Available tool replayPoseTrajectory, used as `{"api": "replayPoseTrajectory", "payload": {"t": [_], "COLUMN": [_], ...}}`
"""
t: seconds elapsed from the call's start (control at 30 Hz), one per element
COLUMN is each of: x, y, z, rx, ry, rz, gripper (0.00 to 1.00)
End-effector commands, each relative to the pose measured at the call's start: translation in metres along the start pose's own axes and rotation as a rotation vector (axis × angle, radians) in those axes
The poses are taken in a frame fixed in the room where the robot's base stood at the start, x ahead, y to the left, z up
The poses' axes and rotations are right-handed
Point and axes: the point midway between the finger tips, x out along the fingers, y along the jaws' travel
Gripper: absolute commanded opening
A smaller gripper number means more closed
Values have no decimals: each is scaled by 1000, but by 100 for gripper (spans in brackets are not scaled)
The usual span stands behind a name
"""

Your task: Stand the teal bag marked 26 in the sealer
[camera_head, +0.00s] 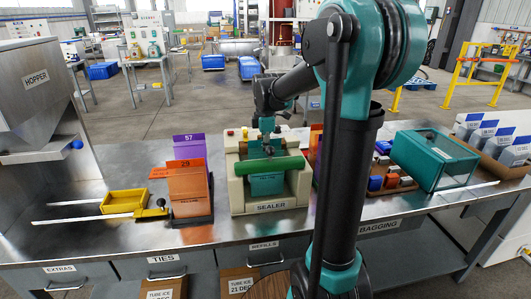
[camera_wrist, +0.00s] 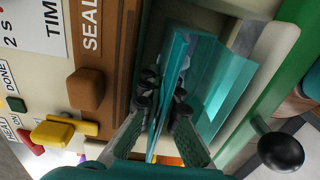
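The sealer (camera_head: 270,206) is a cream machine with a green bar across its front, in the middle of the bench. A teal bag (camera_head: 266,184) stands in its opening, behind and below the green bar; no number is readable on it. My gripper (camera_head: 267,150) is over the sealer from behind. In the wrist view my gripper (camera_wrist: 165,103) has its fingers closed on the upper part of the teal bag (camera_wrist: 205,75). The sealer's cream and brown panel (camera_wrist: 105,60) lies left of the bag there. The bag's lower end is hidden.
Left of the sealer, an orange bag marked 29 (camera_head: 187,188) and a purple bag marked 57 (camera_head: 190,147) stand in a holder. A yellow tray (camera_head: 123,201) lies further left. A teal case (camera_head: 434,160) and small coloured blocks (camera_head: 384,182) are at the right.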

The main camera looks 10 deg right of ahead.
Motion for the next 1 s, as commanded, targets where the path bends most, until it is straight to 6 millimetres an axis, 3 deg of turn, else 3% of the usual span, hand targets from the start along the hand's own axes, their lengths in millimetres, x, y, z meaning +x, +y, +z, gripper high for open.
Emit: {"api": "replayPoseTrajectory", "payload": {"t": [1.0], "x": [7], "y": [0], "z": [0], "rx": [0], "ry": [0], "rz": [0], "gripper": [0]}}
